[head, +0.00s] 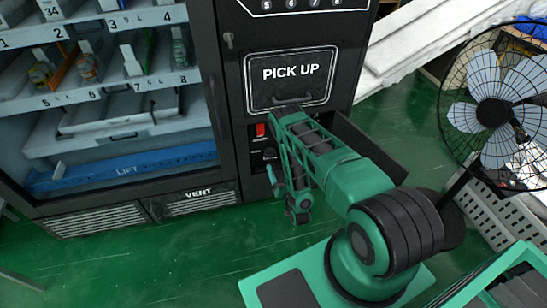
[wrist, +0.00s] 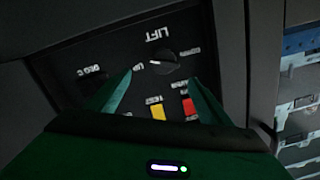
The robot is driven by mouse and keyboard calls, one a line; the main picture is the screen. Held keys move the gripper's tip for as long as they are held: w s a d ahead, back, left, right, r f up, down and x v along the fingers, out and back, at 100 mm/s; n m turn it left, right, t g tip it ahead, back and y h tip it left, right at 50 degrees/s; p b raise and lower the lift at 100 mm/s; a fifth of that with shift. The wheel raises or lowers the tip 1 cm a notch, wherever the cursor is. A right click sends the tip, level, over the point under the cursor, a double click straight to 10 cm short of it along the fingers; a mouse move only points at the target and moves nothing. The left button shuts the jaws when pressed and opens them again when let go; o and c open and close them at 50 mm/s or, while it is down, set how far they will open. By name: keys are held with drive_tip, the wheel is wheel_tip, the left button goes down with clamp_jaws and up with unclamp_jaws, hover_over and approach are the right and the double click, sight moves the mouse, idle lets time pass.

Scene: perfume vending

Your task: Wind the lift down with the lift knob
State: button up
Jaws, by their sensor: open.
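The lift knob (wrist: 164,63) is a dark round knob under the upside-down LIFT lettering on a black panel in the wrist view. My gripper (wrist: 162,77) is open, with one green finger on each side of the knob's area; I cannot tell whether either touches it. In the head view, my gripper (head: 271,173) is beside the lower panel of the machine, and the arm hides part of that panel. The blue lift bar (head: 125,170), marked LIFT, lies at the bottom of the glass cabinet.
A yellow button (wrist: 158,112) and a red button (wrist: 189,107) sit near the fingers. The PICK UP door (head: 291,78) is above the panel. An open dark flap or drawer (head: 365,150) is right of the arm. A fan (head: 495,110) stands at the right.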

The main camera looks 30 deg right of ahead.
sight(272, 156)
drive_tip(key=shift+m+t+h, duration=0.3)
drive_tip(key=shift+m+h, duration=0.1)
drive_tip(key=w, duration=0.7)
drive_tip(key=w+d, duration=0.1)
drive_tip(key=w, duration=0.3)
drive_tip(key=shift+w+f, duration=0.2)
drive_tip(key=shift+w, duration=0.05)
drive_tip(key=c, duration=1)
drive_tip(key=shift+n, duration=0.3)
